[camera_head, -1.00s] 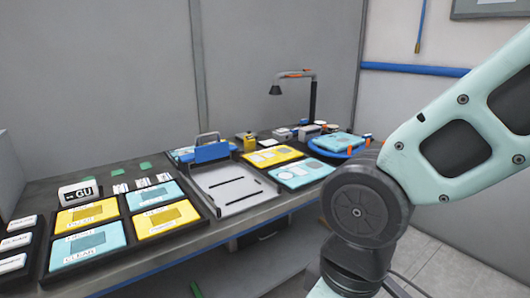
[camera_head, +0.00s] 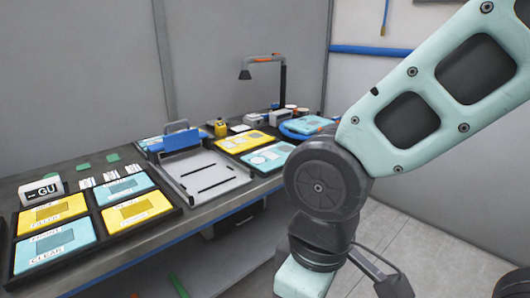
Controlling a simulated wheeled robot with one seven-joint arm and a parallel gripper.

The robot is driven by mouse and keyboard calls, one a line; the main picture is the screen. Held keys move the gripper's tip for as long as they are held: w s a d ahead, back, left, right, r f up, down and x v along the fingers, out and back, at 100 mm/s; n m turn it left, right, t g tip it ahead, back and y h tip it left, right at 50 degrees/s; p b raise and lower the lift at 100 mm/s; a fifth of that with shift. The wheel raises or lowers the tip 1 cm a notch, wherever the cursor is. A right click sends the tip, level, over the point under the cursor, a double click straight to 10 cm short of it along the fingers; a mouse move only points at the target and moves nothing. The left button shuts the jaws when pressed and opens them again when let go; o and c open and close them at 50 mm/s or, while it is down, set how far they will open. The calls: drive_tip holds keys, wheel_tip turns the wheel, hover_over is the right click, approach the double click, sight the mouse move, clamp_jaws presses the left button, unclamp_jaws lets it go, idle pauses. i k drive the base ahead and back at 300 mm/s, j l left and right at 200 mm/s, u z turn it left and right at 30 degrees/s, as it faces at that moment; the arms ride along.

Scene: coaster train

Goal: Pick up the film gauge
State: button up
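The dark workbench (camera_head: 222,208) carries a tray of cards (camera_head: 133,209), a grey plate with a blue clamp (camera_head: 197,178), more cards (camera_head: 246,141) and a lamp (camera_head: 283,85). Open floor (camera_head: 440,225) lies at the right.

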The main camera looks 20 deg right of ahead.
sight(220, 128)
drive_tip(key=i+l, duration=0.15)
drive_tip(key=i, duration=0.45)
drive_tip(key=i+l, duration=0.2)
drive_tip(key=i, duration=0.45)
drive_tip(key=i+l, duration=0.15)
drive_tip(key=i, duration=0.45)
drive_tip(key=i+l, duration=0.2)
drive_tip(key=i, duration=0.4)
